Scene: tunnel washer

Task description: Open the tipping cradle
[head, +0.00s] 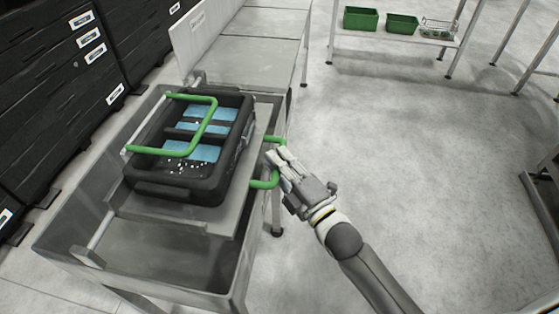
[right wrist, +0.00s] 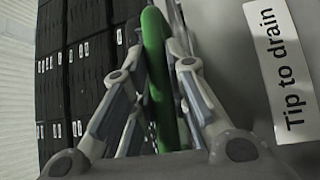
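The tipping cradle is a grey plate (head: 180,213) over an open grey trough, tilted in the head view. A black crate (head: 163,189) with blue contents sits on it, with a green bar (head: 208,127) across its top. A green side handle (head: 264,184) sticks out at the cradle's right; it also shows in the right wrist view (right wrist: 155,45). My right gripper (head: 279,160) is at this handle, and its fingers (right wrist: 159,75) close on the green bar from both sides. The gripper hides the handle's outer part. My left gripper is out of view.
A "Tip to drain" label (right wrist: 284,62) is on the grey face beside the handle. Black stacked crates (head: 60,60) stand at the left. A rack (head: 395,37) with green bins (head: 361,18) stands at the back. The floor right of the trough is clear.

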